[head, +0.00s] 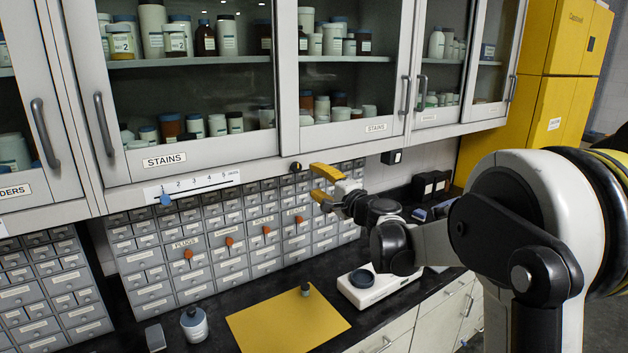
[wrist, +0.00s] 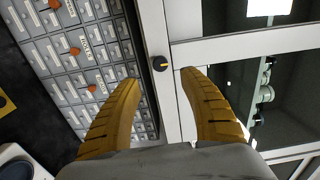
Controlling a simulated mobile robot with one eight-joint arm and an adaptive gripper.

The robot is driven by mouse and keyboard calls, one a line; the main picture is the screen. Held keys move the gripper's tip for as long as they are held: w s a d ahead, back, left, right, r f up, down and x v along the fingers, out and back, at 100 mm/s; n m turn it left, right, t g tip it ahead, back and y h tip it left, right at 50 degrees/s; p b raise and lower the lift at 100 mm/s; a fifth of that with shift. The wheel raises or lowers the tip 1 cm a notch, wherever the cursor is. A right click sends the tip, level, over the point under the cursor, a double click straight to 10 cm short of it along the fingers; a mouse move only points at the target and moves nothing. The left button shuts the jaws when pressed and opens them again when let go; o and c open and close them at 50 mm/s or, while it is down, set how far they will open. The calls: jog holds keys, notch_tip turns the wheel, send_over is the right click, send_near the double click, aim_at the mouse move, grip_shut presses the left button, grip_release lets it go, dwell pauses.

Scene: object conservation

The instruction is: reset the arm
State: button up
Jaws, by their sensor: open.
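My gripper (head: 322,183) has yellow fingers and is open. In the head view it is raised in front of the small-drawer cabinet, just below the wall cabinets' lower edge. In the wrist view its two fingers (wrist: 160,100) stand apart with nothing between them. A small dark round knob (wrist: 159,63) with a yellow mark shows beyond the fingertips; it also shows in the head view (head: 295,167) on the wall cabinet's lower edge. My arm reaches in from the right of the head view.
Glass-door wall cabinets (head: 190,158) with bottles hang above. The drawer cabinet (head: 205,262) has several orange knobs. On the black counter are a yellow mat (head: 285,325) with a small dark object (head: 305,289), a white scale (head: 378,290) and a grey bottle (head: 194,324).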

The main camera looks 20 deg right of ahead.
jog(key=s+a+f+n+g+b, duration=0.3)
jog(key=s+a+f+n, duration=0.15)
jog(key=s, duration=0.45)
jog(key=s+a+f+n+g+b, duration=0.2)
jog(key=s+a+f+n+b, duration=0.25)
jog(key=s, duration=0.45)
jog(key=s+d+f+n+g+h+b, duration=0.2)
jog(key=s+d+f+b, duration=0.1)
jog(key=s+f, duration=0.6)
jog(key=s+d+f+n+g+h+b, duration=0.3)
jog(key=s+f, duration=0.7)
jog(key=s, duration=0.5)
jog(key=shift+s+h, duration=0.3)
jog(key=shift+s, duration=0.05)
jog(key=shift+a, duration=0.1)
